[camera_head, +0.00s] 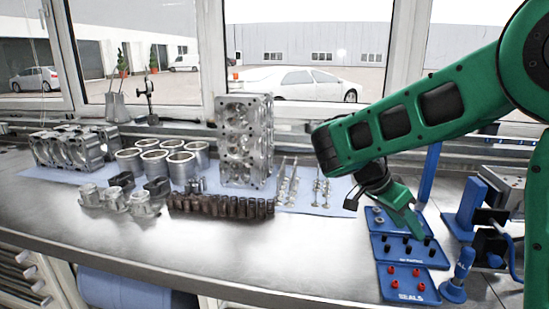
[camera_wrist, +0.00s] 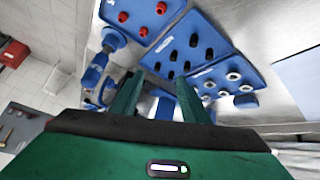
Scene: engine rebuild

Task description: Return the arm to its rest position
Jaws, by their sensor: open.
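My green arm reaches in from the right in the head view. My gripper (camera_head: 408,215) hangs over the blue trays near the right end of the bench. In the wrist view its two green fingers (camera_wrist: 156,97) stand apart with nothing held between them. Beyond the fingers lie a blue tray with red seals (camera_wrist: 148,22), a blue tray with black parts (camera_wrist: 196,48) and a blue tray with metal rings (camera_wrist: 231,78). The red-seal tray also shows in the head view (camera_head: 407,294), nearest the bench's front. My gripper partly hides the ring tray in the head view.
A blue vise-like tool (camera_head: 480,210) and a blue-handled tool (camera_head: 455,278) stand right of the trays. An upright metal engine block (camera_head: 245,140), several cylinder sleeves (camera_head: 165,160), valves (camera_head: 290,185) and brown parts (camera_head: 220,206) fill the bench's left and middle. The front bench strip (camera_head: 290,250) is clear.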

